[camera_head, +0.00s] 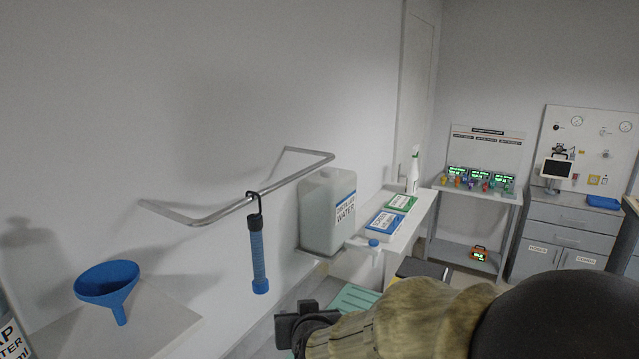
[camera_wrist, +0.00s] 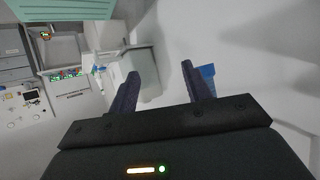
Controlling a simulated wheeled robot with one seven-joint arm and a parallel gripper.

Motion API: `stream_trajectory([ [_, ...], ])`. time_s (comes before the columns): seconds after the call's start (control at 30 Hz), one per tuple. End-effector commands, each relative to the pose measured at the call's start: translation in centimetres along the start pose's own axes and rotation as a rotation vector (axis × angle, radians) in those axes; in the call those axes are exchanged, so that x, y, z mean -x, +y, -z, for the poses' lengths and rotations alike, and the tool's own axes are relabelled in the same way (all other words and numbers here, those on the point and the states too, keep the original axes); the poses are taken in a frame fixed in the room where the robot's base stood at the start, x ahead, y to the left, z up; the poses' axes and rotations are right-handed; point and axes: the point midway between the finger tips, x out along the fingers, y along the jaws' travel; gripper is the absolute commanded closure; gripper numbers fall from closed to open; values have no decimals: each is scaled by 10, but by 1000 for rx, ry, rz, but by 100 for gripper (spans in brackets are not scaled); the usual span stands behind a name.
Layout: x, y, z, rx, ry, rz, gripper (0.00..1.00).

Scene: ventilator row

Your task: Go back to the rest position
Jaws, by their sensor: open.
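My gripper (camera_wrist: 163,92) is open, with two dark fingers apart and nothing between them in the wrist view. In the head view my arm reaches in from the lower right, and the dark end of it (camera_head: 303,325) is low in the middle, below the wall rail. A blue cylinder (camera_head: 258,262) hangs by a black hook from the metal rail (camera_head: 236,206), apart from my gripper.
A blue funnel (camera_head: 107,283) sits at the left on a pale surface. A bench with lit displays (camera_head: 481,173) and grey cabinets (camera_head: 561,228) stand farther back.

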Motion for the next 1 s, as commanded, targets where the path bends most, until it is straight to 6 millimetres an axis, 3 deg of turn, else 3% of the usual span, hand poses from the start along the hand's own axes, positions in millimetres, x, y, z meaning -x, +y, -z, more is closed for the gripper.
stream_trajectory([
  [0.03, 1, 20, -14, -8, -65, -9, 51],
  [0.23, 23, 83, -83, -40, -364, -42, 51],
  [0.4, 64, 135, -144, -92, -630, -118, 51],
  [0.5, 87, 154, -168, -115, -743, -158, 51],
  [0.63, 102, 164, -181, -126, -809, -182, 51],
  [1.0, 102, 163, -181, -125, -810, -181, 51],
])
